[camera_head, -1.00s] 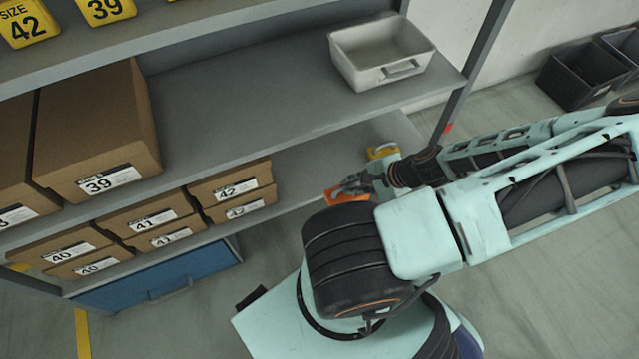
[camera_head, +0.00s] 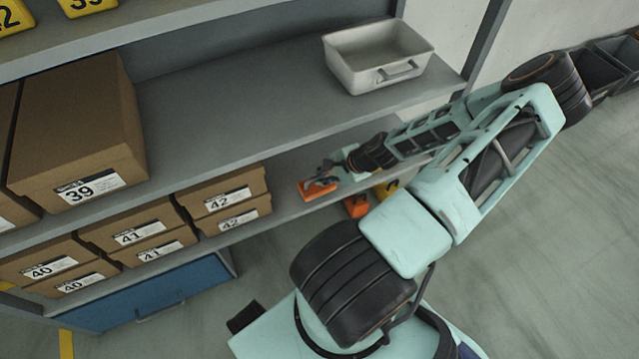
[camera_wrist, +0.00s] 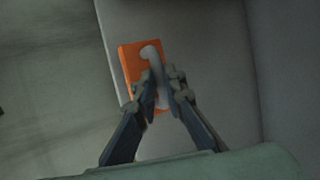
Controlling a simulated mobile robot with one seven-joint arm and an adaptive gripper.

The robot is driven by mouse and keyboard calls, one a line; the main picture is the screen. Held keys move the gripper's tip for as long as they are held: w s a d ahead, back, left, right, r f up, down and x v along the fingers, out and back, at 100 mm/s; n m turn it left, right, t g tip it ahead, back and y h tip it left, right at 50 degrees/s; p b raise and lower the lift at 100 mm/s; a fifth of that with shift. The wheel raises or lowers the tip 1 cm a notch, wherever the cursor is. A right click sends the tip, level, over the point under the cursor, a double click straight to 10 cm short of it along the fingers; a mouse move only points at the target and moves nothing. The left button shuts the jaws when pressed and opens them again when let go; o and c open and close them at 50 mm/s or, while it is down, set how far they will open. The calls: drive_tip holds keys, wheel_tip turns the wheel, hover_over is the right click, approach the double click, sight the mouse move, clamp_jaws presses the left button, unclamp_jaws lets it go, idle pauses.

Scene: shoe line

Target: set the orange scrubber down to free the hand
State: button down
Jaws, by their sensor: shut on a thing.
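The orange scrubber (camera_head: 312,193) is at the right part of the lower shelf (camera_head: 284,172), just right of the size 42 boxes. In the wrist view the scrubber (camera_wrist: 130,60) is a flat orange block with a grey handle on top, seen over the grey shelf near its front edge. My gripper (camera_head: 324,178) is shut on the scrubber by the handle. In the wrist view both fingers of my gripper (camera_wrist: 163,95) close around the handle. I cannot tell whether the scrubber touches the shelf.
Brown shoeboxes (camera_head: 225,194) stand to the left on the lower shelf. A white bin (camera_head: 378,62) stands on the shelf above. An orange thing (camera_head: 357,206) and a yellow thing (camera_head: 386,188) show below my arm. Dark crates (camera_head: 597,72) stand at the right.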

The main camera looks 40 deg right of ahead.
drive_tip(key=shift+w+f, duration=0.3)
drive_tip(key=shift+f, duration=0.1)
wheel_tip(320, 180, down, 3)
drive_tip(key=shift+w+r+b, duration=0.1)
drive_tip(key=shift+b, duration=0.7)
drive_tip(key=c, duration=2)
unclamp_jaws()
drive_tip(key=p+v, duration=0.2)
drive_tip(key=v, duration=0.3)
drive_tip(key=p+v, duration=0.2)
drive_tip(key=v, duration=0.3)
drive_tip(key=shift+s+a, duration=0.1)
drive_tip(key=shift+s, duration=0.5)
